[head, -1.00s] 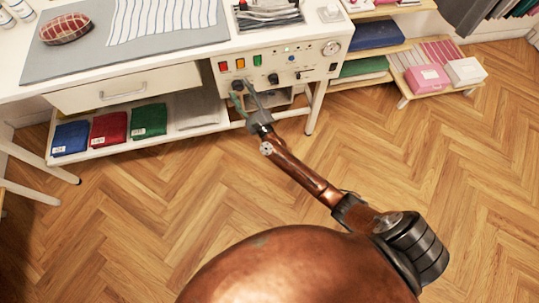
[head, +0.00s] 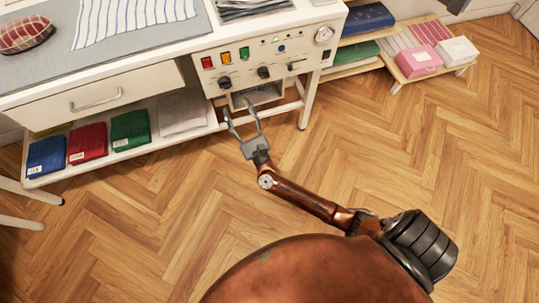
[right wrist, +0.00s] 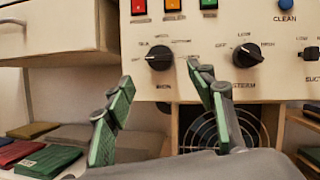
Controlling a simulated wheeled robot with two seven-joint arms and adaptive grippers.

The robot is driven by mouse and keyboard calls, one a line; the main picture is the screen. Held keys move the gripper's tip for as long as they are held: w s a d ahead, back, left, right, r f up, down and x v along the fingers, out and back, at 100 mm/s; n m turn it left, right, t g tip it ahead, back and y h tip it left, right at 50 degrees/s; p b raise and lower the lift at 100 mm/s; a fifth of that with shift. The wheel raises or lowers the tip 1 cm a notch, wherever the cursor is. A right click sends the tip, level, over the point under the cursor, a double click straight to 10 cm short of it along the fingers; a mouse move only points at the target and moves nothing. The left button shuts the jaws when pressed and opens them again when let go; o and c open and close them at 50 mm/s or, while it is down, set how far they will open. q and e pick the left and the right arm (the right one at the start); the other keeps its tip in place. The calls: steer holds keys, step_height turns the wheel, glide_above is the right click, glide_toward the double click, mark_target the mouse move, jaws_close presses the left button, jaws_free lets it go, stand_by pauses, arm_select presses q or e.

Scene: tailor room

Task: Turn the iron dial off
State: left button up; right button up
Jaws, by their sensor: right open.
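The iron dial (head: 225,83) is the left black knob on the white control panel (head: 300,82). In the right wrist view, the iron dial (right wrist: 159,57) shows with its bar roughly level; the small lettering around it is hard to read. My right gripper (head: 239,110) is open and empty, below and in front of the panel, apart from the dial. In the right wrist view its green-padded fingers (right wrist: 160,78) stand apart, tips around and below the dial's place in the picture. My left gripper is out of view.
The steam dial (right wrist: 247,55) sits right of the iron dial. Red, orange and green square buttons (right wrist: 173,5) are above, and a round fan grille (right wrist: 215,130) is below. A drawer (head: 105,95) and a lower shelf with folded cloths (head: 130,130) are left. The wooden floor in front is clear.

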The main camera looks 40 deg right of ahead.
arm_select(q)
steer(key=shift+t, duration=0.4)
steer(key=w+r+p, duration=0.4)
steer(key=p, duration=0.1)
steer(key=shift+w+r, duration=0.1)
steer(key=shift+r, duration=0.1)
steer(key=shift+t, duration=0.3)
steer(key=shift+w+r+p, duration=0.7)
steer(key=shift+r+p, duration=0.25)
steer(key=shift+p, duration=0.2)
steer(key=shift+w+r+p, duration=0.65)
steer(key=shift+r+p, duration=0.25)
steer(key=shift+p, duration=0.2)
arm_select(e)
steer(key=s+d+f+n+g+y, duration=0.2)
steer(key=s+f+n, duration=0.4)
steer(key=f+n, duration=0.3)
steer(key=s+d+f+n+g+y, duration=0.2)
steer(key=s+f+n+g, duration=0.3)
steer(key=f, duration=0.8)
steer(key=shift+s+d+f+n, duration=0.15)
steer(key=shift+s+n, duration=1)
steer(key=shift+n, duration=1.25)
